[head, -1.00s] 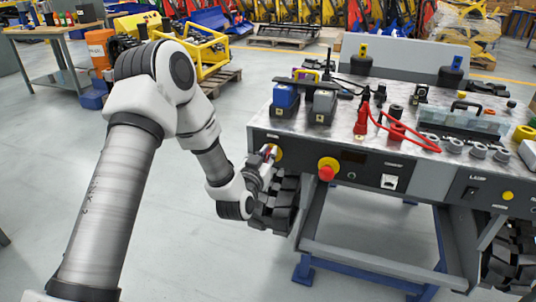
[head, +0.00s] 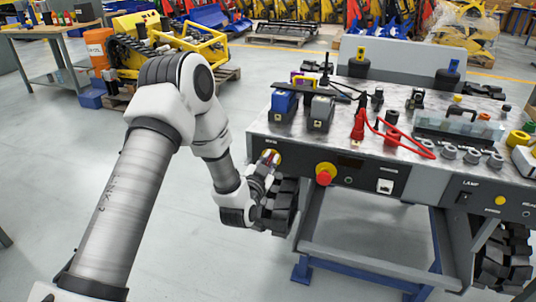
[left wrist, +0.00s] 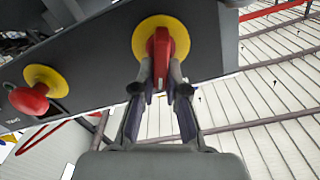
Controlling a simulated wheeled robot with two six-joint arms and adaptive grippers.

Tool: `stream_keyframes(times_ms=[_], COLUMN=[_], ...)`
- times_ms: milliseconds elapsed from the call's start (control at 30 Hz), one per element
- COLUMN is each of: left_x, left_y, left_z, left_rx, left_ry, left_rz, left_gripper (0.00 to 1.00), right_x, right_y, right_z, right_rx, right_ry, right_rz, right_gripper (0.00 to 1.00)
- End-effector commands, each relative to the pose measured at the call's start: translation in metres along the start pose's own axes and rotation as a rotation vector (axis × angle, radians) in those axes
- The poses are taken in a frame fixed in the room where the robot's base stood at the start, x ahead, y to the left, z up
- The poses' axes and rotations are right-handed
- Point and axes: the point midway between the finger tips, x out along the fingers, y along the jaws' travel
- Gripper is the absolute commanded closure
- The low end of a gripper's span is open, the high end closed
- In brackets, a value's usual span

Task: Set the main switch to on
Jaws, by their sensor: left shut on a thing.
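The main switch (left wrist: 158,45) is a red rotary handle on a round yellow plate at the left end of the bench's front panel. In the head view the yellow plate (head: 275,155) is partly covered by the gripper. My left gripper (left wrist: 160,85) is shut on the red handle, one fingertip on each side of it. In the left wrist view the handle stands about upright in the picture. My left gripper also shows in the head view (head: 265,168), against the panel. I cannot read any on or off marks. My right gripper is not in view.
A red mushroom button on a yellow plate (head: 325,174) sits close to the right of the switch. The bench top (head: 345,135) carries blue and grey blocks, red cables and several connectors.

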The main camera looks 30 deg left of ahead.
Motion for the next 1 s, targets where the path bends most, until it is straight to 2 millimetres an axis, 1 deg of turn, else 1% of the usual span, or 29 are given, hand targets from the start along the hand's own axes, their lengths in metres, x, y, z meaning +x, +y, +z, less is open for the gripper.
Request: stream_keyframes(times_ms=[33,100,1000], left_x=[0.000,0.000,0.000], left_y=[0.000,0.001,0.016], left_z=[-0.003,-0.003,0.005], left_rx=[0.042,0.109,0.944], left_ry=[-0.002,-0.001,0.001], left_rz=[0.002,0.002,0.002], left_gripper=[1.00,1.00,1.00], right_x=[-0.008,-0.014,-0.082], right_y=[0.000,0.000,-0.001], right_z=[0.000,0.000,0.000], right_rx=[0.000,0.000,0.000], right_ry=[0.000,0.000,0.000], right_rz=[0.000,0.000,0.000], right_gripper=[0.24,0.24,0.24])
